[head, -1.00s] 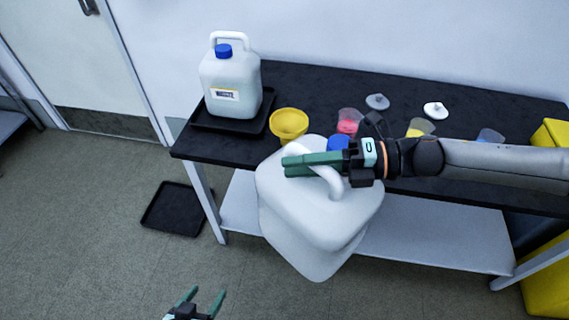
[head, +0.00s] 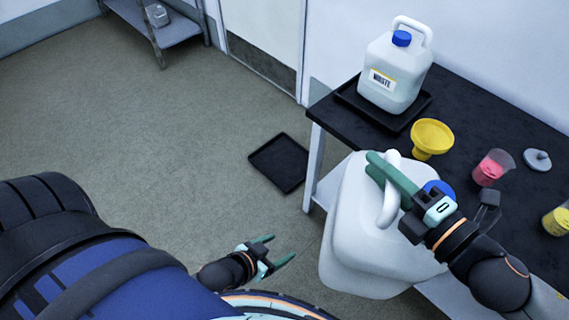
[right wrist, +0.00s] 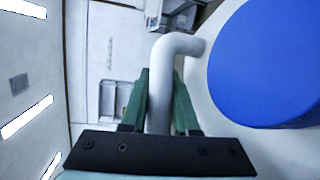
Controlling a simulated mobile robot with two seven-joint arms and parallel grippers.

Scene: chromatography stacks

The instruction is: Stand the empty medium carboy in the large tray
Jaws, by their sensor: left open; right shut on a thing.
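My right gripper (head: 374,165) is shut on the handle of a white carboy (head: 375,235) with a blue cap (head: 439,189). The carboy hangs roughly upright in front of the bench. In the right wrist view its pale handle (right wrist: 160,85) passes between the green fingers, beside the blue cap (right wrist: 275,65). Its contents cannot be seen. My left gripper (head: 281,248) is open and empty, left of the carboy. A black tray (head: 279,162) lies empty on the floor left of the bench. Another black tray (head: 402,124) on the bench holds a second white carboy (head: 395,75) labelled WASTE.
The black bench (head: 480,95) also carries a yellow funnel (head: 432,136), a beaker of pink liquid (head: 492,167), a grey stopper (head: 537,159) and a yellow-filled beaker (head: 557,221). A bench leg (head: 314,165) stands right of the floor tray. Floor to the left is clear.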

